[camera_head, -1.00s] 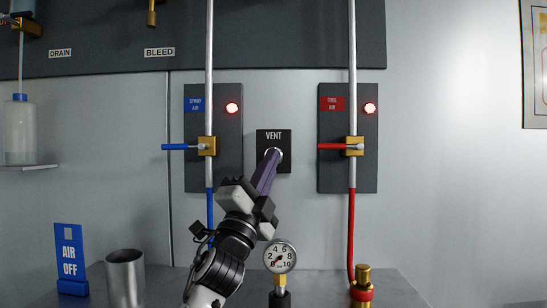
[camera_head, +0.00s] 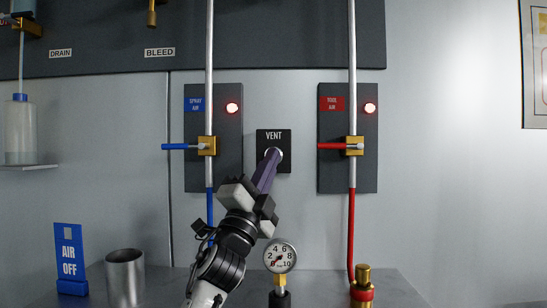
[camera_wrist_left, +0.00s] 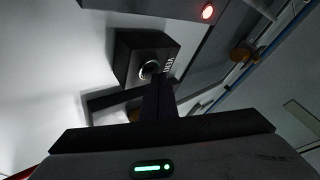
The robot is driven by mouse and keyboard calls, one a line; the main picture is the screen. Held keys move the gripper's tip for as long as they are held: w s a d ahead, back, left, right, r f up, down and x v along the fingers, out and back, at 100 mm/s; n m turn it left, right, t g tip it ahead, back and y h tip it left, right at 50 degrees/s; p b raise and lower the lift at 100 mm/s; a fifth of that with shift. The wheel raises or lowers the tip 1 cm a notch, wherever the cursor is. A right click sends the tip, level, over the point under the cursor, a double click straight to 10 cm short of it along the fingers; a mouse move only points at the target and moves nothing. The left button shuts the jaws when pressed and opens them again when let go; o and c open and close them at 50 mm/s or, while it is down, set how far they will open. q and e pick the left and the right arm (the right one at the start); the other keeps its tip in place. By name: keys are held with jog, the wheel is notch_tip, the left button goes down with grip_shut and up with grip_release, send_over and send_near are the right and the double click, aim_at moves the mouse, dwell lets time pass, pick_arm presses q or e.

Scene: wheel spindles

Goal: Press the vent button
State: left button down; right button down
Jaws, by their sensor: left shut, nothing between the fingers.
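The vent button sits on a black box labelled VENT (camera_head: 283,163) on the wall, between the two valve panels. Its round metal rim shows behind my fingertips, and in the left wrist view the ringed button (camera_wrist_left: 149,69) shows at the finger ends. My left gripper (camera_head: 272,156) is shut and empty, its purple fingers pointing up at the button's face. The tips are at the button and cover most of it; whether it is pushed in, I cannot tell. My right gripper is not in view.
The spray air panel (camera_head: 229,170) with a blue lever (camera_head: 176,147) is left of the box; the tool air panel (camera_head: 367,175) with a red lever (camera_head: 332,147) is right. Both lamps glow red. A pressure gauge (camera_head: 280,256), metal cup (camera_head: 125,275) and AIR OFF sign (camera_head: 70,255) stand below.

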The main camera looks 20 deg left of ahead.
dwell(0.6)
pick_arm(q)
jog(key=shift+s+d+p, duration=0.2)
jog(key=shift+s+p, duration=0.1)
jog(key=shift+s, duration=0.3)
jog(key=shift+s, duration=0.1)
jog(key=s+p, duration=0.1)
jog(key=s, duration=0.1)
jog(key=s+d, duration=0.1)
jog(key=s, duration=0.1)
jog(key=shift+s+d+p, duration=0.2)
jog(key=shift+s+p, duration=0.15)
jog(key=shift+p, duration=0.05)
dwell(0.4)
